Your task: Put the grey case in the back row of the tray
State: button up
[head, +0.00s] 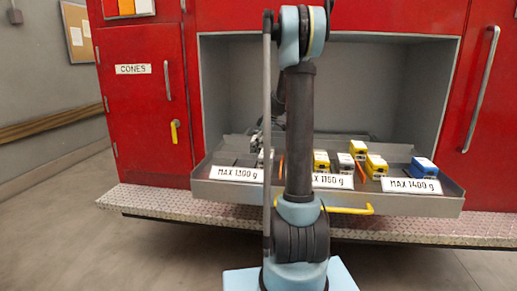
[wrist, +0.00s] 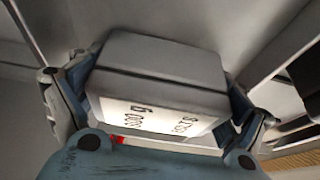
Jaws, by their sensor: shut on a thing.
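The grey case (wrist: 165,72) fills the middle of the wrist view. In the head view my arm covers the middle, and the gripper and held case cannot be made out clearly. The tray (head: 228,189) is a grey pulled-out drawer with three front labels: MAX 1300 g at left, MAX 1150 g in the middle, MAX 1400 g at right.
Orange dividers (head: 361,173) show between sections. The red locker (head: 145,100) is at left, and the grey compartment (head: 400,90) opens above the tray.

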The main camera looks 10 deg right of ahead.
jog(key=o, duration=1.5)
jog(key=v, duration=1.2)
